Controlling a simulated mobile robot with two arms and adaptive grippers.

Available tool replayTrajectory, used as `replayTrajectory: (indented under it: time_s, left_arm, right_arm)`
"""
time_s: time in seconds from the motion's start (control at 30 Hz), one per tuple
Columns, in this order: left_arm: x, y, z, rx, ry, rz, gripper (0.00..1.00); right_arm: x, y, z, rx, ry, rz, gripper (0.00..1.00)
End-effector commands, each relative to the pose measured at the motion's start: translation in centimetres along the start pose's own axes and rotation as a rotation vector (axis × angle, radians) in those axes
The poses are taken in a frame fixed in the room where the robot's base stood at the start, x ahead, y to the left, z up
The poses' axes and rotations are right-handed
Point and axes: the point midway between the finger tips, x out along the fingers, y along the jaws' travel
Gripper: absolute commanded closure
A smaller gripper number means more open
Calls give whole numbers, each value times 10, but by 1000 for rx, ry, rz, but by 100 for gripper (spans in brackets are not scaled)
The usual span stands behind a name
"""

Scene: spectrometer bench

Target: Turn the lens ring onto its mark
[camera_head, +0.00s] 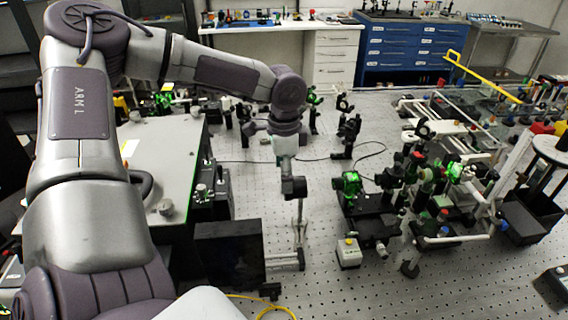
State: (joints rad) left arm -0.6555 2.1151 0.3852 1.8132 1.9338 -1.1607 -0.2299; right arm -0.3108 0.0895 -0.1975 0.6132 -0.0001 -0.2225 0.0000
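My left arm comes in from the left and bends down over the optical bench. Its gripper (293,188) is small and dark and sits just above or in front of a thin silver upright post (300,222). I cannot tell whether it touches the post, and its fingers are too small to read as open or shut. I cannot make out the lens ring or its mark with certainty; several dark lens mounts, such as one with a green glow (351,186), stand right of the gripper. My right gripper is not in view.
A perforated metal bench top (330,275) has free room at the front. A black box (230,253) stands left of the post and a small white box (348,253) right of it. Dense optics and a yellow bar (485,78) fill the right. Blue drawers (400,50) stand behind.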

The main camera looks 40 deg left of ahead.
Motion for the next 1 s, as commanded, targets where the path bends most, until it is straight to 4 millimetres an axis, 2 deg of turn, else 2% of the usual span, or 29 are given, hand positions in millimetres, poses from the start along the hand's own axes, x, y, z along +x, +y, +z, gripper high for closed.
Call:
replayTrajectory:
  time_s: [0.1, 0.3, 0.67, 1.0]
  left_arm:
    - [20, 1, 1, 1, -3, 2, 15]
    - [40, 0, 0, 0, -1, -1, 15]
    - [44, 0, 0, 0, 1, -2, 16]
    - [44, 0, 0, 0, 1, -1, 73]
  right_arm:
    - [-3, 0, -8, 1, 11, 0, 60]
    - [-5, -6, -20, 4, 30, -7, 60]
    - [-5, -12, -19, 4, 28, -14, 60]
    - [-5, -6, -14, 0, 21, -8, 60]
